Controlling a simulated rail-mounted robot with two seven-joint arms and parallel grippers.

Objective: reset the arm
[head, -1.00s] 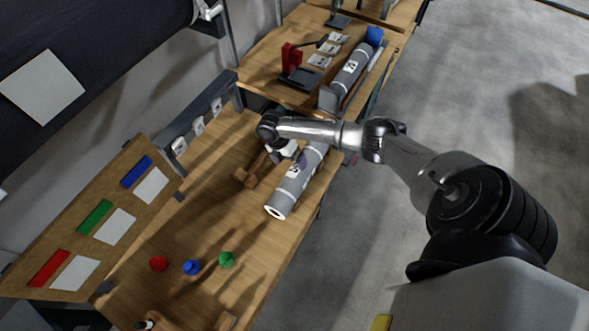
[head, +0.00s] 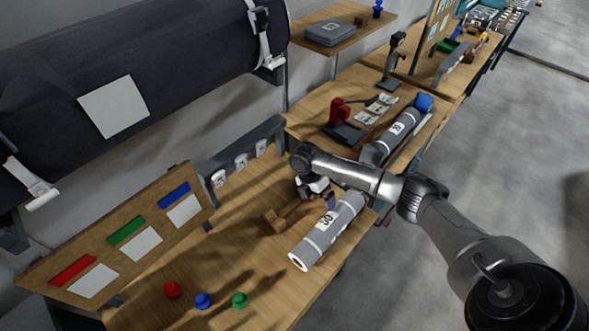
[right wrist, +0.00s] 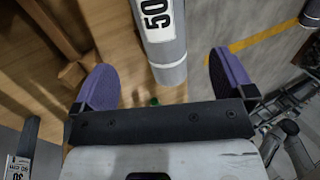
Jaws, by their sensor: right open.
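My right gripper (head: 322,198) is open and empty above the wooden bench, beside the left edge of a grey roll (head: 328,232) with a white label. In the right wrist view its two purple fingers stand wide apart (right wrist: 165,82). The roll, labelled "50", shows beyond and between the fingers (right wrist: 165,40), and it is not gripped. My right arm reaches in from the lower right and crosses over the bench's edge. My left gripper is not in view.
A wooden mallet (head: 275,220) lies left of the roll. Red, blue and green knobs (head: 204,300) stand at the near end, by a colour-marked board (head: 120,245). A second grey roll (head: 397,135) and a red device (head: 340,112) are farther back. Open floor lies right.

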